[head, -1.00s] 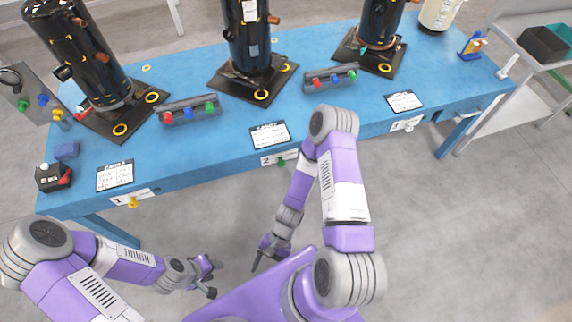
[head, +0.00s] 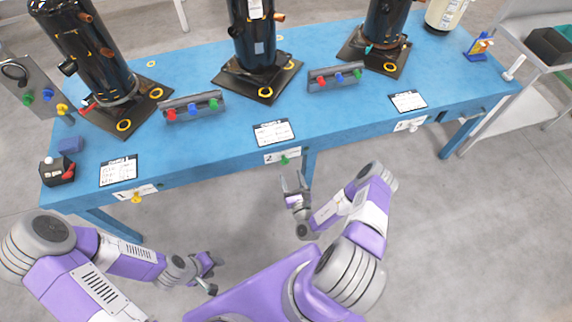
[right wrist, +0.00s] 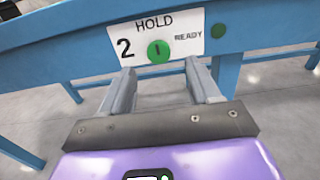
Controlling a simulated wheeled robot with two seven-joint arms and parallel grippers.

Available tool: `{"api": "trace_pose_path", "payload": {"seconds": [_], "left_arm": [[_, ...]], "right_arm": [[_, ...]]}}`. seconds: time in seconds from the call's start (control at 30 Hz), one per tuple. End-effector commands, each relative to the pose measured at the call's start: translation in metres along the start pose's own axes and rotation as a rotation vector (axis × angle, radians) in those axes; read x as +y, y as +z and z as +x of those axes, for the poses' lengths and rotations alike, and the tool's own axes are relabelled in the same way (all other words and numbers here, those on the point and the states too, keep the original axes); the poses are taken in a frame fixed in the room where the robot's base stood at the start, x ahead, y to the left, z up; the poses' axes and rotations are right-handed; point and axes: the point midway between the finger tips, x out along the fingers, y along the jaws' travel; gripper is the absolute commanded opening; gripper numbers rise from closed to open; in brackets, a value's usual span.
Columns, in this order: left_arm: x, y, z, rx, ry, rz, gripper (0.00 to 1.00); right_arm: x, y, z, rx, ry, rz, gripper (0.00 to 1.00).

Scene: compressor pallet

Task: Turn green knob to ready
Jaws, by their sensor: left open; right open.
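The green knob (head: 284,160) sits on the white label plate (head: 270,157) marked 2 on the table's front edge. My right gripper (head: 293,180) is open and empty, just in front of and below the knob. Its two fingers (right wrist: 160,82) point at the plate, with the knob between them in the picture, apart from it. My left gripper (head: 211,276) is open and empty at the lower left, away from the table.
The blue table (head: 215,135) carries dark compressors on black pallets, strips of coloured knobs (head: 192,107) and paper cards (head: 273,132). A yellow knob (head: 136,198) is on plate 1 to the left. The floor before the table is clear.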

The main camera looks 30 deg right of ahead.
Motion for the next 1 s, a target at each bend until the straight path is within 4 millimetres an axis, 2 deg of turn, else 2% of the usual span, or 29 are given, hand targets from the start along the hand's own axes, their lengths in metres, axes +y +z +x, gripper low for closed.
{"api": "trace_pose_path", "payload": {"seconds": [0.2, 0.4, 0.77, 1.0], "left_arm": [[-0.004, -0.001, 0.011, 0.000, 0.000, 0.000, 0.43], [-0.006, -0.001, 0.016, 0.000, 0.000, 0.000, 0.43], [-0.006, -0.001, 0.017, 0.000, 0.000, 0.000, 0.43], [-0.006, -0.001, 0.017, 0.000, 0.000, 0.000, 0.43]], "right_arm": [[0.001, 0.000, 0.036, -0.006, 0.005, -0.001, 0.62], [0.002, 0.000, 0.060, -0.003, 0.007, 0.002, 0.62], [0.002, 0.001, 0.065, -0.001, 0.008, 0.003, 0.62], [0.002, 0.001, 0.065, -0.001, 0.008, 0.003, 0.25]]}}
